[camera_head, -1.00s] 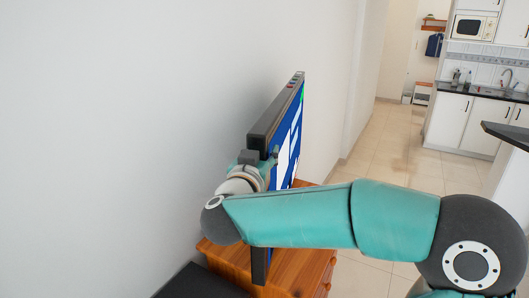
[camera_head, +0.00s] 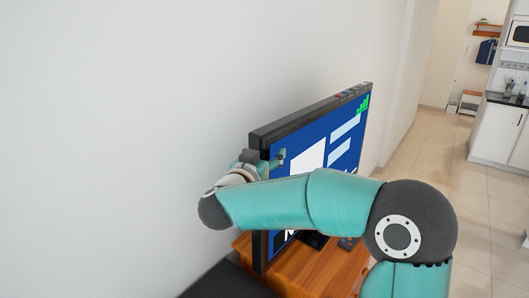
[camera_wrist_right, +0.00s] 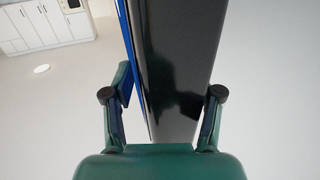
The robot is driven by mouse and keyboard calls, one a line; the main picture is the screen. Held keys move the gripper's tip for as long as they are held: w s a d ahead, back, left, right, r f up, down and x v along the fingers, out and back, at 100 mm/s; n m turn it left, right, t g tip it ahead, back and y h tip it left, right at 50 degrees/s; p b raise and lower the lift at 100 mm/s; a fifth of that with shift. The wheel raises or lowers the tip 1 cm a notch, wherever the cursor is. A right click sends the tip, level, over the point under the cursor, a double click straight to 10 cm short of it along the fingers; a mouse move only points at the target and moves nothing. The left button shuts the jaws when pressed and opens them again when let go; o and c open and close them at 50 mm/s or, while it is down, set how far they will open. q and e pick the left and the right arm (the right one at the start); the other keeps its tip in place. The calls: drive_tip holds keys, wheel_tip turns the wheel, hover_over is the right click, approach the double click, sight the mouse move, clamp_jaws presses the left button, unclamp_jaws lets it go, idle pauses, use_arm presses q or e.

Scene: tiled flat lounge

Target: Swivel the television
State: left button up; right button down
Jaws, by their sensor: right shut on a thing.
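The television (camera_head: 318,122) is a flat black-framed screen with a lit blue and white picture, standing on a wooden cabinet (camera_head: 290,270). Its screen faces toward the right and partly toward me. My right arm crosses in front of the screen's lower part and hides some of it. My right gripper (camera_head: 265,160) is at the near side edge of the television, shut on it. In the right wrist view, the television's dark edge (camera_wrist_right: 178,60) lies between the two fingers (camera_wrist_right: 165,105). My left gripper is not in view.
A plain white wall (camera_head: 130,120) runs close behind the television. A dark surface (camera_head: 225,282) is at the bottom, beside the cabinet. The tiled floor (camera_head: 430,180) is open to the right, toward white kitchen cupboards (camera_head: 497,135).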

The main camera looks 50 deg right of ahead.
drive_tip(key=c, duration=0.7)
unclamp_jaws()
drive_tip(key=shift+o, duration=0.3)
drive_tip(key=shift+d, duration=0.2)
drive_tip(key=shift+s+a, duration=0.1)
drive_tip(key=v, duration=1.2)
drive_tip(key=shift+f, duration=0.15)
